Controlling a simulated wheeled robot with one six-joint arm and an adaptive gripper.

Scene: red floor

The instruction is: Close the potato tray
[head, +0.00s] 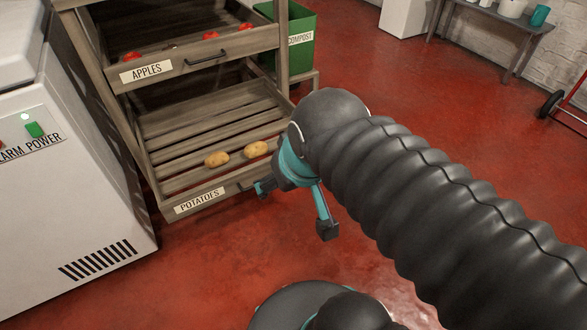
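The potato tray (200,199) is a slatted wooden drawer labelled POTATOES, low in a wooden rack, and it stands pulled out toward me. Two potatoes, one at left (217,159) and one at right (256,149), lie on its slats near the front. My gripper (294,209) is at the tray's front right corner with its two teal fingers spread wide. One dark fingertip is close to the tray's front handle (243,187); I cannot tell whether they touch. The other finger hangs over the floor to the right. My arm hides the rack's lower right side.
The APPLES tray (147,69) with red apples sits above. A white cabinet (75,200) marked ALARM POWER stands close at left. A green compost bin (298,50) stands behind the rack. A grey table (490,20) is at the back right. Red floor (190,285) is clear in front.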

